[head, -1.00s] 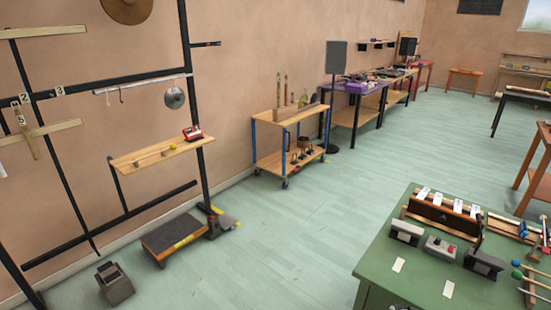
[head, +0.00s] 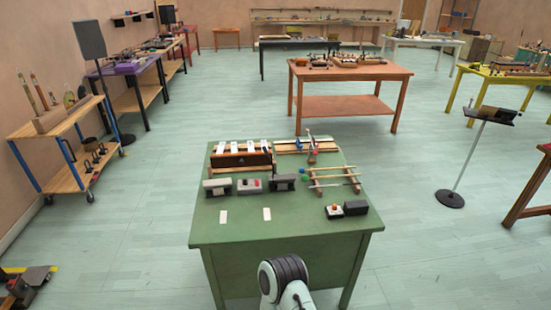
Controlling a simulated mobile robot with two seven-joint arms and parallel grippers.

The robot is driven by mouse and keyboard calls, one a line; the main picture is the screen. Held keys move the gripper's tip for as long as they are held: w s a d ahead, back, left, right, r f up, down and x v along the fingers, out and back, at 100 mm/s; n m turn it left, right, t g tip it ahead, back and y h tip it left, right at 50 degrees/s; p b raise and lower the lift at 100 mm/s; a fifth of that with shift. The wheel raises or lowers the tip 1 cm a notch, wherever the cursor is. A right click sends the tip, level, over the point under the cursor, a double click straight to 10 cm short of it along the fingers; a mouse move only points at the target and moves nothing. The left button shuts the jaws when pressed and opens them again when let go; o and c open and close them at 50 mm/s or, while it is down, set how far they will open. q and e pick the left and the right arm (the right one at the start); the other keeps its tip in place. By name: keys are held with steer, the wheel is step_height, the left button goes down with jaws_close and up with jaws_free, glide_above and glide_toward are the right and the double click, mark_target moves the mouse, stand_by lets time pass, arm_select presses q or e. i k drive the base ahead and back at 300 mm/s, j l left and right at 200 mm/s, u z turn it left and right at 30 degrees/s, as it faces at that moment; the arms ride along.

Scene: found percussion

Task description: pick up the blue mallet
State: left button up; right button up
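Several mallets lie by a wooden rack (head: 333,180) on the right part of the green table (head: 255,222). A small blue head (head: 303,170), probably the blue mallet's, shows at the rack's left end, just above a green head (head: 304,178). They are too small for me to trace which stick belongs to which. No gripper is in view; only a grey and black part of my own arm shows at the bottom middle, in front of the table.
The table also holds a wooden box with white cards (head: 240,160), grey blocks (head: 217,187) and a small box with an orange button (head: 334,211). A music stand (head: 467,165) stands right. An orange-brown table (head: 345,73) is behind.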

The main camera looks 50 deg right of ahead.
mark_target(301, 170)
steer(key=z, duration=2)
steer(key=i+l+z, duration=0.1)
steer(key=i+z, duration=0.55)
steer(key=z, duration=0.15)
steer(key=i+j+z, duration=0.1)
steer(key=i+z, duration=0.3)
steer(key=i+l+z, duration=0.15)
steer(key=i+z, duration=0.65)
steer(key=i, duration=0.2)
steer(key=i+j+u, duration=0.1)
steer(key=i+u, duration=0.25)
steer(key=i+l+u, duration=0.1)
steer(key=i+u, duration=0.25)
steer(key=i, duration=0.2)
steer(key=i+l+u, duration=0.15)
steer(key=i+u, duration=0.35)
steer(key=u, duration=0.25)
steer(key=i+u, duration=0.2)
steer(key=u, duration=0.25)
steer(key=i+u, duration=0.15)
steer(key=u, duration=0.25)
steer(key=i+l+u, duration=0.15)
steer(key=u, duration=0.25)
